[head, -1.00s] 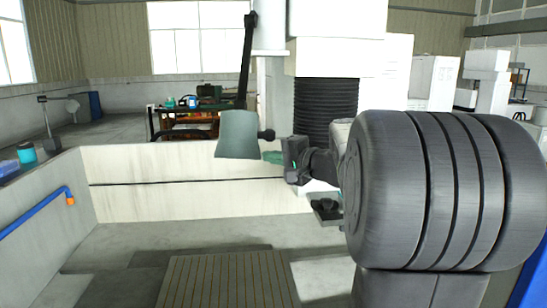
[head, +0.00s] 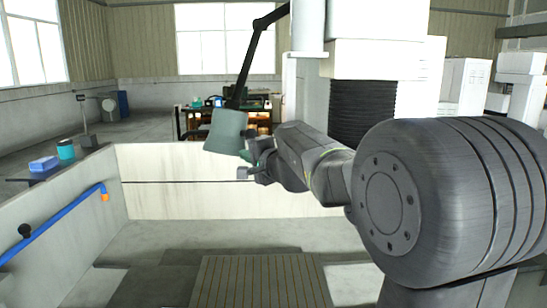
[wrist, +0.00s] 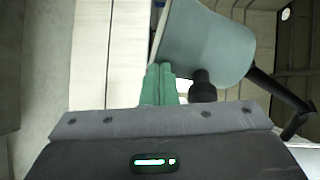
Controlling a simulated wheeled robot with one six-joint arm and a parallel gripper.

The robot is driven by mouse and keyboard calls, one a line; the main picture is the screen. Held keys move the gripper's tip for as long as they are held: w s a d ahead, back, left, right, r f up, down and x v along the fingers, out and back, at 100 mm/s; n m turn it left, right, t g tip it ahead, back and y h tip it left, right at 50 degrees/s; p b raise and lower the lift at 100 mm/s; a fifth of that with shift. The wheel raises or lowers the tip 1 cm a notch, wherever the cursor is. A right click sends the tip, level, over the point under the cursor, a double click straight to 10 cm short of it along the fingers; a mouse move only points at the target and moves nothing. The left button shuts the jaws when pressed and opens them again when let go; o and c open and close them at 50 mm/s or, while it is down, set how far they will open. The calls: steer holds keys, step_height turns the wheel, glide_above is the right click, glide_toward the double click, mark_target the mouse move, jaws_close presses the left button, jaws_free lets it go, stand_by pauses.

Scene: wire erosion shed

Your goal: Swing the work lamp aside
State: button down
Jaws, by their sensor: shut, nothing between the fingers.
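The work lamp has a grey-green shade (head: 223,131) hanging from a black jointed arm (head: 247,60) left of the white machine column. The shade is tilted. My gripper (head: 245,155) is at the shade's lower right edge in the head view. In the wrist view, its green fingers (wrist: 159,84) are shut with nothing between them, and the shade (wrist: 205,45) is just beyond and right of the tips. A black knob (wrist: 202,86) sits at the shade's end, right of the fingers. I cannot tell whether the fingers touch the shade.
A pale tank wall (head: 215,180) runs behind and below the gripper. A slotted plate (head: 260,281) lies on the tank floor. A blue pipe (head: 55,222) runs along the left wall. A teal tub (head: 66,149) and a blue box (head: 43,164) stand on the left ledge. The space left of the lamp looks open.

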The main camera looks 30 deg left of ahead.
steer(key=a+r+p, duration=0.1)
steer(key=a+p, duration=0.4)
steer(key=a, duration=1.2)
steer(key=shift+a, duration=0.4)
steer(key=shift+r, duration=0.1)
steer(key=shift+w+d, duration=0.1)
